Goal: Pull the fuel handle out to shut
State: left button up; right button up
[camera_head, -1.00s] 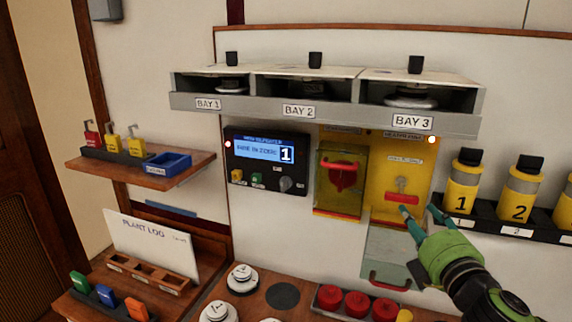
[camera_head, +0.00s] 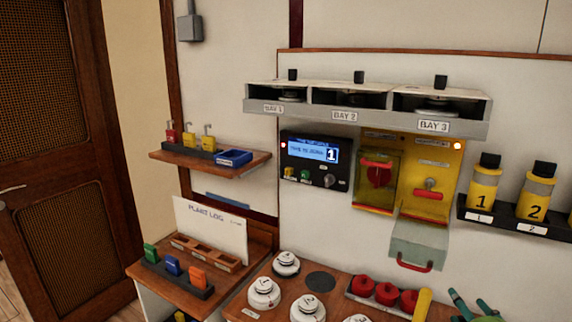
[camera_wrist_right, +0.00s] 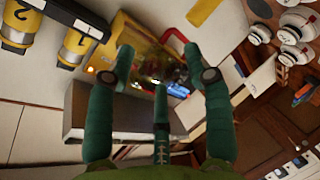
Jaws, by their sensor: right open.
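The yellow panel (camera_head: 415,160) under BAY 3 carries a small grey lever with a red bar handle (camera_head: 428,195), which looks like the fuel handle. A grey flap (camera_head: 419,240) with a red pull (camera_head: 415,266) hangs below it, open. My right gripper (camera_head: 476,304) is at the bottom right of the head view, below and right of the panel, fingers spread and empty. In the right wrist view the fingers (camera_wrist_right: 160,85) are apart, with the yellow panel (camera_wrist_right: 133,40) beyond them. No finger visibly touches the handle. My left gripper is out of view.
A see-through cover over a red knob (camera_head: 378,175) stands left of the panel. Yellow bottles (camera_head: 483,190) are racked to the right. The desk below holds red knobs (camera_head: 388,293) and white round pieces (camera_head: 264,292). A BAY shelf (camera_head: 365,116) juts out above.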

notch_tip(320, 180, down, 10)
jog(key=s+a+m+g, duration=0.2)
jog(key=s+m+g, duration=0.1)
jog(key=s+a+f+m+g+y, duration=0.2)
jog(key=s+a+f+m+g, duration=0.2)
jog(key=s+a+f, duration=0.4)
jog(key=s+a+f+m+g+y, duration=0.25)
jog(key=s+a+f+g, duration=0.2)
jog(key=s+f, duration=0.45)
jog(key=s+f+b, duration=0.2)
jog(key=s+f, duration=0.1)
jog(key=f, duration=2)
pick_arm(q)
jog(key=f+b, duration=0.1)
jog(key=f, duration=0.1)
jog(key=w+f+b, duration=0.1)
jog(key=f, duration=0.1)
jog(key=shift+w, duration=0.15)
pick_arm(e)
jog(key=s+d+f+g, duration=0.2)
jog(key=s+f, duration=1.4)
jog(key=shift+d+h, duration=0.2)
jog(key=shift+h, duration=0.25)
